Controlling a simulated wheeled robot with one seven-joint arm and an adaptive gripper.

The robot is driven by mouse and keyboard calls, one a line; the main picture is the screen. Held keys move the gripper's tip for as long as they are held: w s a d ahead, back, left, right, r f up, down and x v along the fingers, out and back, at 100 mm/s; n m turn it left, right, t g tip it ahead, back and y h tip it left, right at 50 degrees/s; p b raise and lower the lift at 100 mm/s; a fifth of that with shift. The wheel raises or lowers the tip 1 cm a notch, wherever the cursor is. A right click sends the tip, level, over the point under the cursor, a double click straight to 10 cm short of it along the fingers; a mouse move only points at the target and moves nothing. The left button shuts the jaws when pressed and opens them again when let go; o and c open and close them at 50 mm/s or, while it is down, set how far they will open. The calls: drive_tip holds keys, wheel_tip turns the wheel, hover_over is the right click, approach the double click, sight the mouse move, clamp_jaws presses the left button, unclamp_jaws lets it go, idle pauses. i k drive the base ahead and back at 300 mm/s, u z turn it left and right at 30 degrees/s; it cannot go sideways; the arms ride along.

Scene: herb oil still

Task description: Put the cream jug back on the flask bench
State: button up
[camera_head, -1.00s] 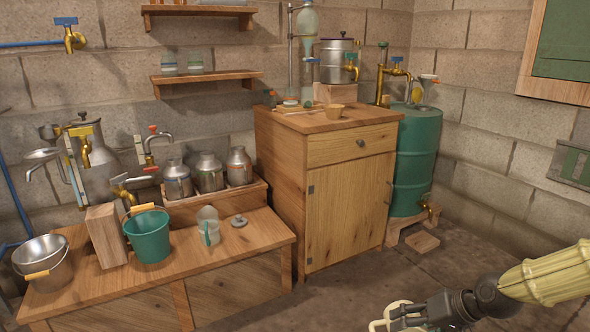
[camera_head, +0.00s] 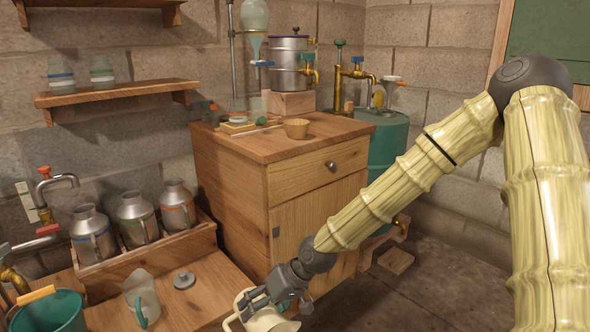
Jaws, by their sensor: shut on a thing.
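The cream jug (camera_head: 268,320) is at the bottom edge, with its lower part cut off by the picture. My gripper (camera_head: 282,300) is shut on it and holds it in front of the low wooden bench and the cabinet. Which part of the jug the fingers grip is not clear. The low wooden bench (camera_head: 207,292), likely the flask bench, is at the lower left. Three metal flasks stand in a wooden rack (camera_head: 150,262) along its back. The jug appears near the bench's right end; whether it is over the top cannot be told.
On the bench are a glass jug (camera_head: 142,297), a grey lid (camera_head: 184,280) and a green bucket (camera_head: 48,314). Bare top lies around the lid.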

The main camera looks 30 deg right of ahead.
sight(347, 123)
drive_tip(key=z, duration=0.55)
drive_tip(key=i, duration=0.95)
drive_tip(key=z, duration=0.75)
